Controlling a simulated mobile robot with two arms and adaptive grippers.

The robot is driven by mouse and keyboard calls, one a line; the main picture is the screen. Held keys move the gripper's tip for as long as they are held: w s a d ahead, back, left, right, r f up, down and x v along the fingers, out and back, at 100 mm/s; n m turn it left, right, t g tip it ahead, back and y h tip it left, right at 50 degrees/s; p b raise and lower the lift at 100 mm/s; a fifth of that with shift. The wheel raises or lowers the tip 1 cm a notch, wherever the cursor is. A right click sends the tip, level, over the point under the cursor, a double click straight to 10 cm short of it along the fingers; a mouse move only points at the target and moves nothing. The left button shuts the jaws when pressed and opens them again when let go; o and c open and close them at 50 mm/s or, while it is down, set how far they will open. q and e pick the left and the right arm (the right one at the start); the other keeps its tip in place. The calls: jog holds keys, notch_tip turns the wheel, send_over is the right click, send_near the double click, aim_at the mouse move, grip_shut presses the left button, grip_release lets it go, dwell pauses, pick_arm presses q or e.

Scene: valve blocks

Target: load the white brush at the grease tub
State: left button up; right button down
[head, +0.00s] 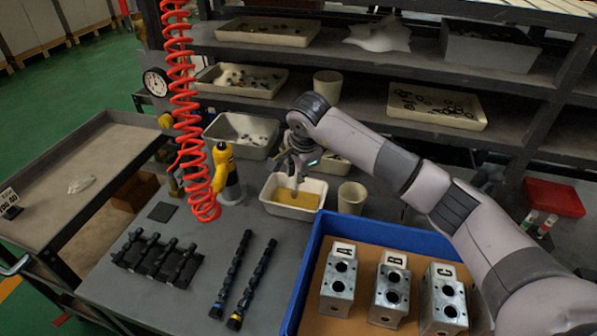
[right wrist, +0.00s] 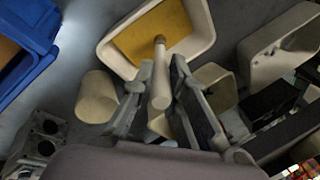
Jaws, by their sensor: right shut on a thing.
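The grease tub (head: 291,212) is a white tray with a yellow layer of grease (head: 302,199) in it, on the grey bench. It also shows at the top of the right wrist view (right wrist: 204,28). My right gripper (head: 296,174) points down over the tub. In the right wrist view its fingers (right wrist: 160,75) are shut on the white brush (right wrist: 160,80). The brush's tan tip points at the yellow grease; I cannot tell whether it touches. In the head view the brush is mostly hidden by the gripper. My left gripper is not in view.
A cream cup (head: 351,198) stands right of the tub. A blue bin (head: 302,275) with metal blocks A, B and C lies in front. A yellow-and-black tool (head: 223,170) and red coiled hose (head: 196,170) are left. Black valve spools (head: 232,273) lie on the bench. Shelves stand behind.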

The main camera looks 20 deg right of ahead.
jog(key=shift+s+f+b, duration=0.1)
jog(key=shift+f+b, duration=0.4)
jog(key=shift+f, duration=0.05)
dwell(1.6)
jog(key=shift+r+p, duration=0.45)
jog(key=shift+r, duration=0.3)
jog(key=shift+r+p, duration=1.3)
jog(key=shift+r, duration=1.6)
